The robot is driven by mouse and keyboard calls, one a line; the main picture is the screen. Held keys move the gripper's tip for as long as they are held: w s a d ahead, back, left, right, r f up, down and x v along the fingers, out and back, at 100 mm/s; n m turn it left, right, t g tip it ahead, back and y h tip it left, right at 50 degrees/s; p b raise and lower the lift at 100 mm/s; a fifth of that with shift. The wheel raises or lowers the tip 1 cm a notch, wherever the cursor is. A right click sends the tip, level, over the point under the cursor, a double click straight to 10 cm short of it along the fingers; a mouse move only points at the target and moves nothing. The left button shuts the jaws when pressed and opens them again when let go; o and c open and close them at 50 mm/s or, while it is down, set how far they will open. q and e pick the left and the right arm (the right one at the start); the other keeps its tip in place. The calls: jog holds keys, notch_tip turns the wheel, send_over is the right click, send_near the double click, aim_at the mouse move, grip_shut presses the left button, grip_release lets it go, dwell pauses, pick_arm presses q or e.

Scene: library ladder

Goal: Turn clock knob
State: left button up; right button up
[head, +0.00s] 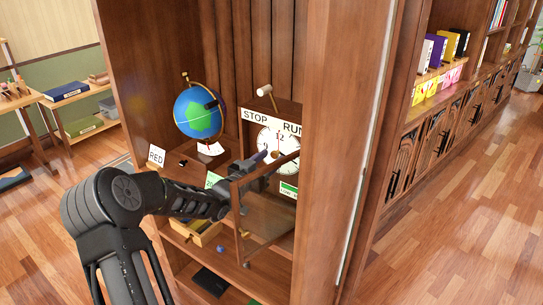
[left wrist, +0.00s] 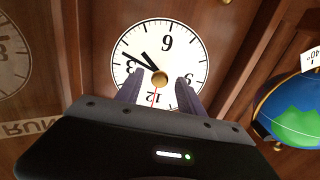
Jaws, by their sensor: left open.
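The clock (head: 277,141) stands on a shelf of the wooden bookcase, its white face under a "STOP RUN" label. Its brass knob (left wrist: 160,78) sits at the middle of the face, with the clock face (left wrist: 148,50) upside down in the left wrist view. My left gripper (head: 262,157) reaches in from the left in front of the face. In the left wrist view its two fingers (left wrist: 159,88) are open, one on each side of the knob. Contact with the knob cannot be told. My right gripper is not in view.
A glass-paned door (head: 266,222) with a wooden frame stands open beside my left gripper. A globe (head: 199,113) is left of the clock, also seen in the left wrist view (left wrist: 296,110).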

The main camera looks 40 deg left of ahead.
pick_arm(q)
jog(key=shift+w, duration=0.55)
jog(key=shift+c, duration=0.2)
grip_shut()
